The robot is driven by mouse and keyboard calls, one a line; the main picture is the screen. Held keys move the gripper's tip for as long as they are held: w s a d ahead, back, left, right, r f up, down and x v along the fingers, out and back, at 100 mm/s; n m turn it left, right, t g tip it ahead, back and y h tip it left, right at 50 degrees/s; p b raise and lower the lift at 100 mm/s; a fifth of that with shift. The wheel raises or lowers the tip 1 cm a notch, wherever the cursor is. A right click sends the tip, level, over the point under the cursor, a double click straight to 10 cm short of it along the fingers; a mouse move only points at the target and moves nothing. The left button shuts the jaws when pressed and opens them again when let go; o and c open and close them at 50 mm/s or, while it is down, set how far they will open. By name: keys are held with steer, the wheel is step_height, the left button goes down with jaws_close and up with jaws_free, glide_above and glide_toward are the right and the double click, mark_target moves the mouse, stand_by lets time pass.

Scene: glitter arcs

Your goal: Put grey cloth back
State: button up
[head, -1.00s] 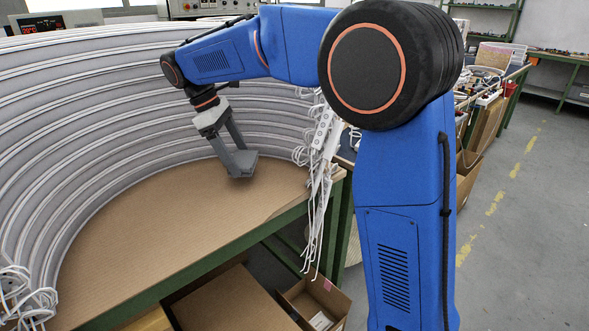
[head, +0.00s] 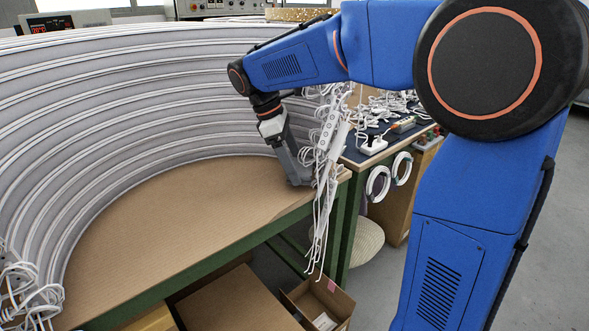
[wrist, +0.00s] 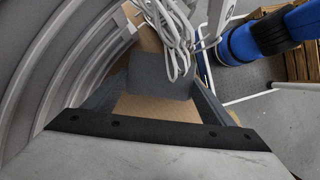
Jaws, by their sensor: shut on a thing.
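My gripper (head: 296,172) is at the right end of the brown tabletop (head: 185,215), low over it and beside the hanging white cables. In the wrist view a flat dark grey piece, which looks like the grey cloth (wrist: 160,80), spans between the two fingers, and the gripper is shut on it. In the head view the cloth is hard to tell apart from the grey fingers. Whether it touches the tabletop is unclear.
A curved wall of grey-white ribbed tubing (head: 120,120) borders the table's back and left. White cables and power strips (head: 326,145) hang close to the right. A second bench (head: 350,152) with cables stands beyond. The tabletop's middle is bare.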

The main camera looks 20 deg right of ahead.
steer(key=shift+f, duration=0.9)
steer(key=shift+f, duration=0.1)
steer(key=o, duration=1.1)
steer(key=v, duration=1.2)
